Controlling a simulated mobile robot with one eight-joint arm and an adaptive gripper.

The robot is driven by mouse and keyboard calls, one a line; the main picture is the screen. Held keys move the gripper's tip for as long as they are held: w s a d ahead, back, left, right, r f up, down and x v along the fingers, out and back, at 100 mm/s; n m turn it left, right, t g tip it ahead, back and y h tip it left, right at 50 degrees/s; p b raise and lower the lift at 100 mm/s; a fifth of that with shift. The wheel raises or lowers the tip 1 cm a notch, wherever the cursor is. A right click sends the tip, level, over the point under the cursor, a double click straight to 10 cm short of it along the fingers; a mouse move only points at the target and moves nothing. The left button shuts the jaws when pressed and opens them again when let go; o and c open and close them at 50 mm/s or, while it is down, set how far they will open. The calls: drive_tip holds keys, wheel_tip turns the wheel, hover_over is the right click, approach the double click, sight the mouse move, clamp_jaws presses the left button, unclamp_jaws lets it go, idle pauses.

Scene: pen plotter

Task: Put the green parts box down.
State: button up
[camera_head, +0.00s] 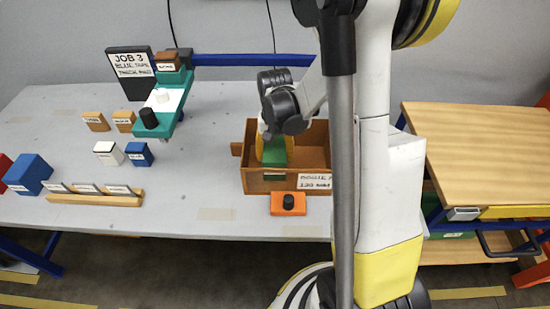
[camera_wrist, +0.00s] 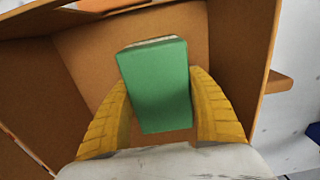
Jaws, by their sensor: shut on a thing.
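The green parts box (camera_wrist: 155,85) is between the two yellow fingers of my gripper (camera_wrist: 160,100), which is shut on it. In the head view the green box (camera_head: 274,157) shows inside the brown open-topped crate (camera_head: 283,187), below my gripper (camera_head: 273,145). In the wrist view the crate's brown walls (camera_wrist: 237,60) surround the box and fingers. I cannot tell whether the box touches the crate's floor. Part of the crate's right side is hidden behind my arm in the head view.
An orange block with a black knob (camera_head: 288,203) sits just in front of the crate. Blue (camera_head: 28,174), white (camera_head: 109,153) and tan (camera_head: 96,121) blocks stand to the left. A teal arm piece (camera_head: 166,103) rises behind them. A wooden-topped cart (camera_head: 480,150) is at right.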

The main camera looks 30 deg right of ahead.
drive_tip(key=shift+f, duration=0.2)
drive_tip(key=o, duration=1.4)
